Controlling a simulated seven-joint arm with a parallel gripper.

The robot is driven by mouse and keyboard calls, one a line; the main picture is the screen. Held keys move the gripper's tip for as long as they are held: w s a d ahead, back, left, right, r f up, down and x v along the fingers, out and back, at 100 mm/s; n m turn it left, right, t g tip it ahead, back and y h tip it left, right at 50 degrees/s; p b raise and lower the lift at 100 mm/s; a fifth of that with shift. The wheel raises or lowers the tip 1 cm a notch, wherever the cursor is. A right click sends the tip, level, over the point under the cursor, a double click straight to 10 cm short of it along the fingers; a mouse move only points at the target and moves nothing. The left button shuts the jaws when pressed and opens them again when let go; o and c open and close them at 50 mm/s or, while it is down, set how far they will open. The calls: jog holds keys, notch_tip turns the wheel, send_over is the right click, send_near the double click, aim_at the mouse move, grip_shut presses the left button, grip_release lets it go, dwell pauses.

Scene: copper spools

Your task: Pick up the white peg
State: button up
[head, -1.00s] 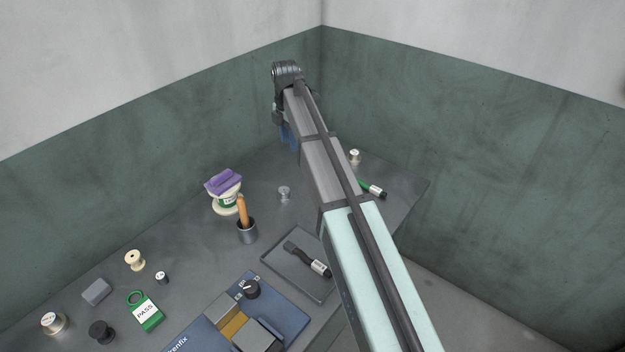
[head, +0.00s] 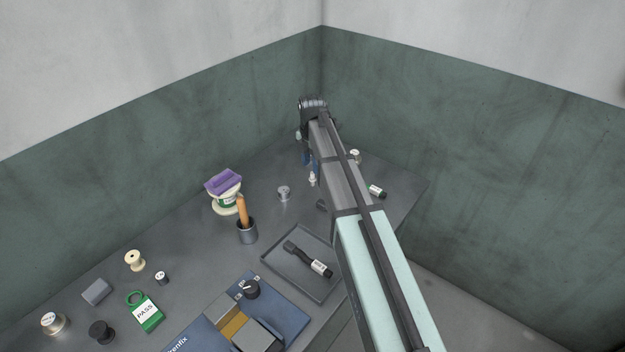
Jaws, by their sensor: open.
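A small white upright piece (head: 312,179), which looks like the white peg, stands on the grey bench just left of my arm. My gripper (head: 310,166) has blue fingers and is open. It points down and shows just above the white piece in the picture. The arm hides part of the gripper, and I cannot tell the height gap or whether the fingers are around the piece.
A metal spool (head: 284,193) and a cup with an orange handle (head: 246,231) stand to the left. A tray (head: 275,266) holds a black tool.

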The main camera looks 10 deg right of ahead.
aim_at(312, 179)
jog(key=shift+w+d+f, duration=0.1)
jog(key=shift+f, duration=1.7)
jog(key=shift+w+d+f, duration=0.1)
jog(key=shift+f, duration=1.65)
jog(key=shift+c, duration=0.2)
grip_shut()
jog(key=shift+r, duration=0.1)
